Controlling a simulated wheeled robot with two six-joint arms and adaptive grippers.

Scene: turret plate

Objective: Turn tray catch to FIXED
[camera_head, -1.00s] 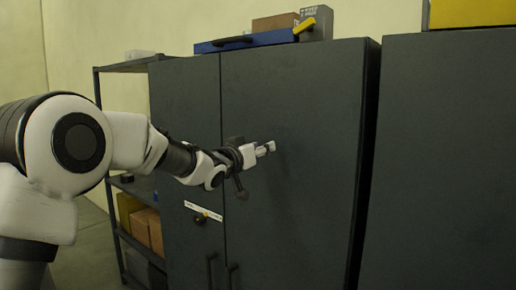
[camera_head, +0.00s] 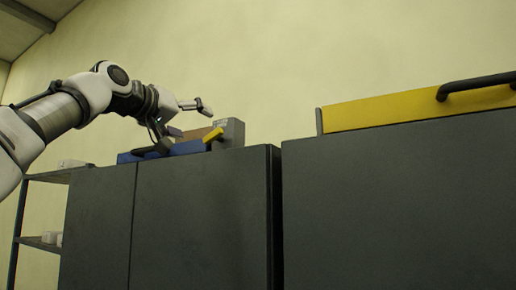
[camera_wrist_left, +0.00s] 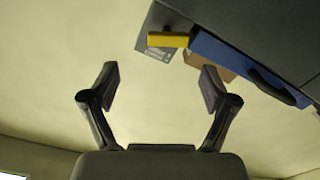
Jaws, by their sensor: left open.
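A yellow lever-like piece (camera_head: 213,135) sits at the right end of a flat blue tray (camera_head: 188,148) on top of the dark cabinet. It also shows in the wrist view (camera_wrist_left: 168,40), beside the blue tray (camera_wrist_left: 222,56). No FIXED marking can be read, so I cannot tell whether this piece is the tray catch. My left gripper (camera_head: 192,118) is above the tray, its two fingers spread and empty. In the wrist view the fingers (camera_wrist_left: 160,85) have nothing between them, and the yellow piece lies beyond them. My right gripper is not in view.
A grey printed box (camera_head: 233,132) and a brown box (camera_head: 195,133) stand behind the tray. A black handle (camera_wrist_left: 271,87) is on the tray front. A yellow case (camera_head: 400,106) lies on the right cabinet (camera_head: 400,210). Shelving (camera_head: 40,178) stands left.

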